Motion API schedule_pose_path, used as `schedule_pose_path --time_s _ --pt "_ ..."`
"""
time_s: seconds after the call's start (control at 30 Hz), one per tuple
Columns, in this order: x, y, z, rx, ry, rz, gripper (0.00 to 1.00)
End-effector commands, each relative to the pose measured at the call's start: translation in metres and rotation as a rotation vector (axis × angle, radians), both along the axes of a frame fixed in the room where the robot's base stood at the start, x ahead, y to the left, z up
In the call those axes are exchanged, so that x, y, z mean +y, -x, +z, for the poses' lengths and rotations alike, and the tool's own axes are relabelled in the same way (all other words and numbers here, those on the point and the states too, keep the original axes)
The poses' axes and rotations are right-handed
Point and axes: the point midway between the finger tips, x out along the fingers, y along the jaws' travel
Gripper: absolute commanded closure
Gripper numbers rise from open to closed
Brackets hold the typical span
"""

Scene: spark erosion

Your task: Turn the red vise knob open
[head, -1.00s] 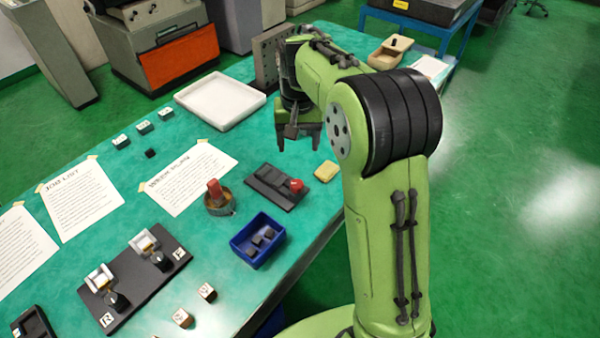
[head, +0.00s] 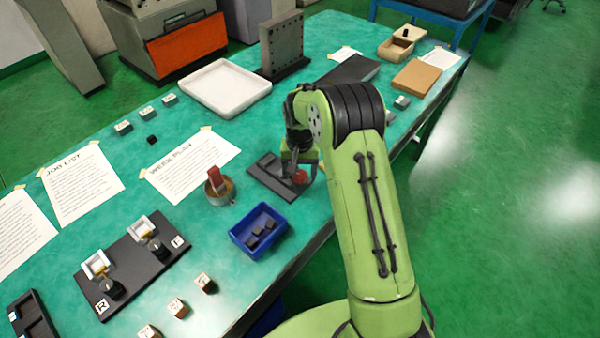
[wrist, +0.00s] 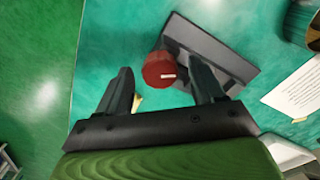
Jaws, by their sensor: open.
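The red vise knob (head: 300,177) is at the right end of the small black vise (head: 265,172) on the green table. In the wrist view the red knob (wrist: 160,69) shows a pale mark on its face and lies between and just beyond my fingertips, nearer the right one. The black vise (wrist: 215,50) extends behind it to the right. My gripper (wrist: 162,82) is open with nothing held. In the head view my gripper (head: 304,168) is over the knob end of the vise and partly hides it. I cannot tell whether a finger touches the knob.
A blue bin (head: 258,232) with dark blocks stands in front of the vise. A round tin with a red item (head: 218,187) is to its left. A yellow piece (wrist: 137,102) shows behind my left finger. A white tray (head: 225,88) and a grey upright plate (head: 283,45) stand behind.

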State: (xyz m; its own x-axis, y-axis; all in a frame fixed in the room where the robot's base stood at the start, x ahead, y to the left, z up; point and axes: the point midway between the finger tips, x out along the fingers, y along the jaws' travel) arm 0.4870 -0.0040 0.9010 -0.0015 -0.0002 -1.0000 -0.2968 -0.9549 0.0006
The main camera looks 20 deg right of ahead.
Motion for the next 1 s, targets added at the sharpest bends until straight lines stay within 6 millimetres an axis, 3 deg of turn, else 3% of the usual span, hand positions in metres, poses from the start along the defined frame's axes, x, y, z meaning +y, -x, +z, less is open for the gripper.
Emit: schedule_pose_path --time_s 0.3,0.67,1.0 --pt "0.0 -0.0001 -0.0045 -0.001 0.0 0.0 0.34" --pt "0.0001 -0.0001 -0.0042 -0.001 0.0 0.001 0.89" --pt "0.0002 -0.0001 -0.0039 -0.001 -0.001 0.056 0.89"
